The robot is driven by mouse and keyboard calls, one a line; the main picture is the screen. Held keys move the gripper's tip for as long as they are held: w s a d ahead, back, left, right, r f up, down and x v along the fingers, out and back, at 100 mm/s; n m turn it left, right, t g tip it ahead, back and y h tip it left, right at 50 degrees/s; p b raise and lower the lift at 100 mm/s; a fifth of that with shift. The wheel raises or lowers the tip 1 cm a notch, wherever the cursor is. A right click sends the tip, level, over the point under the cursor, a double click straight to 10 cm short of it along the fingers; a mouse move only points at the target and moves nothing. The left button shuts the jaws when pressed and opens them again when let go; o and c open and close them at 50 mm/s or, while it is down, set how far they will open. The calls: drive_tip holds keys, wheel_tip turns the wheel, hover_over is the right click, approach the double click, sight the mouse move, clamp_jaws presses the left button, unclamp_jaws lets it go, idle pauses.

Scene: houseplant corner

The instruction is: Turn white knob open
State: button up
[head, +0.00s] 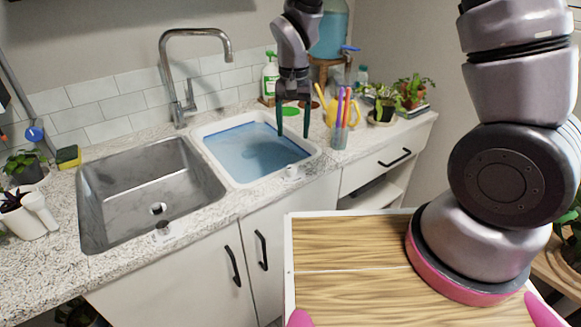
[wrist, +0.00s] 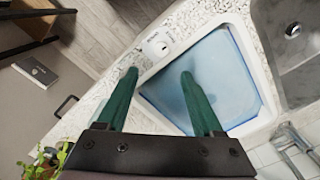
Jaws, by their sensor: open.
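The white knob (head: 291,171) stands on the counter at the front right corner of the white basin full of blue water (head: 217,165). In the wrist view the white knob (wrist: 157,46) shows just beyond my fingertips, between their lines. My gripper (head: 293,134) is open and empty, with its two green fingers pointing down over the right part of the basin, behind and above the knob. In the wrist view the fingers of my gripper (wrist: 159,73) are spread wide, and nothing is between them. The knob is not touched.
A steel sink (head: 120,190) with a dark-topped knob (head: 163,230) on its front edge lies to the left, under a faucet (head: 186,70). A cup of colored pens (head: 338,135), a yellow watering can (head: 347,108) and potted plants crowd the counter's right end.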

sight(292, 167)
wheel_tip(292, 167, down, 11)
drive_tip(key=shift+s+a+f, duration=0.1)
drive_tip(key=shift+a+f, duration=0.05)
drive_tip(key=shift+f, duration=0.05)
idle(0.3)
clamp_jaws()
